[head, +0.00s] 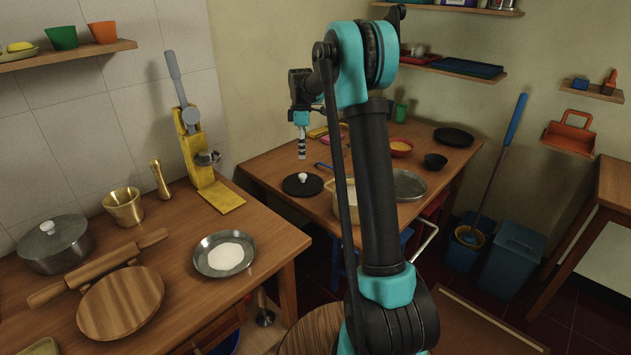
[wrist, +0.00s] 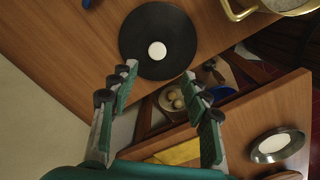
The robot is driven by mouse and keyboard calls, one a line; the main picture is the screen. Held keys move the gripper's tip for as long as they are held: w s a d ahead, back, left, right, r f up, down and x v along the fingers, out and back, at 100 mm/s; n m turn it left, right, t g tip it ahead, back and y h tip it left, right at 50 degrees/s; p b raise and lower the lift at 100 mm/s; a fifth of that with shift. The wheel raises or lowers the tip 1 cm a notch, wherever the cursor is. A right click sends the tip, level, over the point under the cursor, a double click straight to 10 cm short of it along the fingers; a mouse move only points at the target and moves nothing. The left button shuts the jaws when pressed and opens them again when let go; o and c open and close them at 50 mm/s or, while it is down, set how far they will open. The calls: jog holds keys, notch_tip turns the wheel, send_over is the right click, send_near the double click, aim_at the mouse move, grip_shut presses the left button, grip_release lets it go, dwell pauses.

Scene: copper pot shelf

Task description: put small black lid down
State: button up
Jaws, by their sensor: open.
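The small black lid (head: 296,188) with a white knob lies flat on the far wooden table, near its left front edge. In the wrist view the lid (wrist: 180,32) shows as a dark disc just beyond my fingertips, its knob facing me. My gripper (head: 302,155) points down above the lid in the head view, with a gap between them. In the wrist view my gripper (wrist: 158,82) has its fingers spread wide, with nothing between them.
A brass-handled pot (wrist: 240,12) stands near the lid. A grey pan (head: 409,184), a red bowl (head: 401,152) and a black bowl (head: 435,162) share that table. A yellow press (head: 196,155) and a pan of white powder (head: 212,267) stand on the near table.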

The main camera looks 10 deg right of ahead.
jog(key=s+d+f+m+t, duration=0.1)
jog(key=s+f+m, duration=0.2)
jog(key=s, duration=1)
jog(key=s+d+f+m+t, duration=0.1)
jog(key=s+m, duration=0.6)
jog(key=s, duration=0.7)
jog(key=s+d+f+m+t, duration=0.2)
jog(key=s+f+m, duration=0.3)
jog(key=s, duration=0.9)
jog(key=shift+s+d+f+m, duration=0.15)
jog(key=shift+d+m, duration=0.25)
jog(key=shift+d, duration=0.15)
